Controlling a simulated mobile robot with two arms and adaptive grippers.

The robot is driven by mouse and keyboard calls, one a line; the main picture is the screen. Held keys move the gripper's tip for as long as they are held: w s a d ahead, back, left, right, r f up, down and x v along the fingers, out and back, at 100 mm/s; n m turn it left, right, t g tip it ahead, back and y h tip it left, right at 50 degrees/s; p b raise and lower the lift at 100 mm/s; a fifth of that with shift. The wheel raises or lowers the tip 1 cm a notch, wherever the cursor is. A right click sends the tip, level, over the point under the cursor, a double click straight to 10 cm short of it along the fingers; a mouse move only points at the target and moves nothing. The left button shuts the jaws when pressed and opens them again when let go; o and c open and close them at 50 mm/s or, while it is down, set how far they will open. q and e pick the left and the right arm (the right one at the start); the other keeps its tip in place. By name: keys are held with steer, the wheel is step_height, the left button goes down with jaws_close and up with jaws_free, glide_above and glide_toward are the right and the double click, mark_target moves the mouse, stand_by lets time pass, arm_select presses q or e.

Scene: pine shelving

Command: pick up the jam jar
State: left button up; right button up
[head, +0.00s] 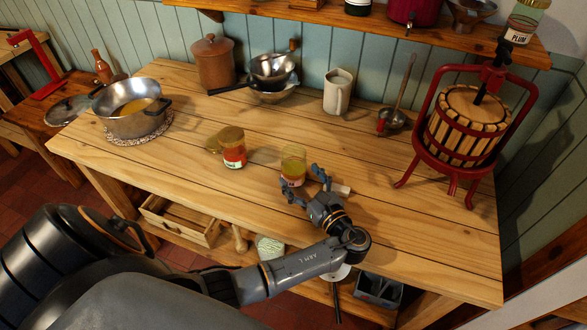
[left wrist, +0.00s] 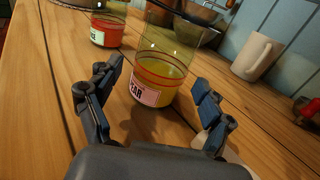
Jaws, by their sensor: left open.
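A glass jam jar (head: 293,166) with yellow contents and a pale label stands upright on the wooden table. In the left wrist view the yellow jar (left wrist: 158,82) stands just ahead, between the two spread fingers; its upper part runs up near the picture's top. A second jar (head: 233,150) with red-orange contents stands to its left; it also shows in the left wrist view (left wrist: 107,30). My left gripper (head: 304,180) is open and empty, low over the table on the near side of the yellow jar. I see no contact with it. My right gripper is not in view.
A pot (head: 130,108) stands at the left and a cider press (head: 465,125) at the right. A white mug (head: 338,92), a canister (head: 213,62) and stacked bowls (head: 272,70) stand along the back. A small pale block (head: 340,189) lies beside my left gripper.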

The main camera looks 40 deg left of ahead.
arm_select(q)
steer(key=shift+x, duration=0.95)
steer(key=p+x, duration=0.1)
steer(key=x, duration=0.3)
steer(key=shift+w+a, duration=0.1)
steer(key=shift+a, duration=0.1)
steer(key=shift+w+a, duration=0.2)
steer(key=shift+a, duration=0.3)
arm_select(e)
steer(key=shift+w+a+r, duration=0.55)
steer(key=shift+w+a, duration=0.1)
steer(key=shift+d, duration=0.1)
arm_select(q)
steer(key=shift+c, duration=1.1)
steer(key=c, duration=1.4)
jaws_close()
